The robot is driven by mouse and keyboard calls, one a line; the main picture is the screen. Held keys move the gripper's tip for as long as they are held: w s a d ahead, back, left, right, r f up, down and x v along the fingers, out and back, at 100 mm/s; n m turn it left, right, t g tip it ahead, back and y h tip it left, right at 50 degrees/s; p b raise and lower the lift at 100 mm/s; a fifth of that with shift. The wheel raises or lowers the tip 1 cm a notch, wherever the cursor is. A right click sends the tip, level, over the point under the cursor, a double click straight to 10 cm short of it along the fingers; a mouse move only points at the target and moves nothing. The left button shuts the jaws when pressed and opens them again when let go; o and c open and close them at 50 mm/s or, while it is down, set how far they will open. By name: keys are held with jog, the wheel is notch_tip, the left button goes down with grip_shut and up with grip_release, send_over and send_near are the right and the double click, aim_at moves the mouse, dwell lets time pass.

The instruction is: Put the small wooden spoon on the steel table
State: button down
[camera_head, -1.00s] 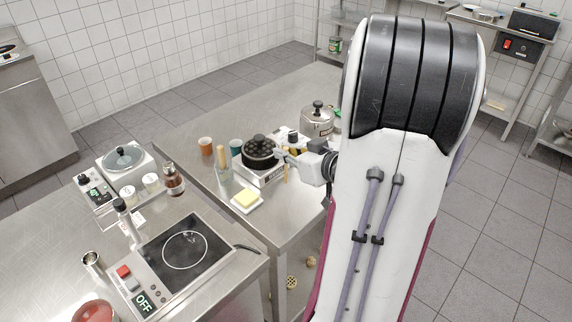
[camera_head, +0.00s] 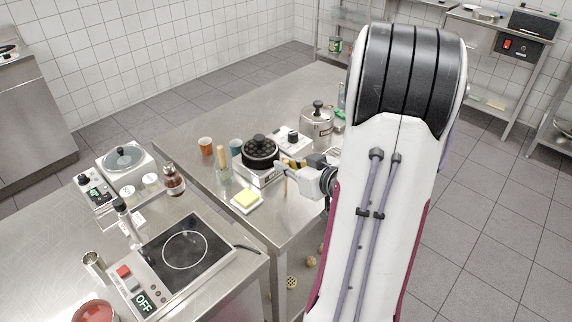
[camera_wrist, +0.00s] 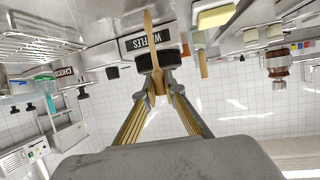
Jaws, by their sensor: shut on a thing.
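In the head view, my gripper (camera_head: 282,167) is just right of the waffle maker (camera_head: 260,152), and a short tan piece of the spoon (camera_head: 286,184) shows below the fingers. The steel table (camera_head: 290,212) is under them. I cannot tell whether the spoon touches the table.
A butter dish (camera_head: 246,199) stands left of my gripper, with a glass (camera_head: 223,173) holding a wooden-handled tool behind it. A steel pot (camera_head: 317,124) and a small white appliance (camera_head: 290,140) stand behind my gripper. The table's front is clear near its edge.

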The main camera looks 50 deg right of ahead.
jog(key=shift+f, duration=0.15)
jog(key=c, duration=2.1)
grip_release()
jog(key=shift+c, duration=0.2)
jog(key=shift+s+r, duration=0.1)
jog(key=shift+r, duration=0.15)
jog(key=v, duration=1.1)
jog(key=shift+s, duration=0.3)
jog(key=shift+r, duration=0.15)
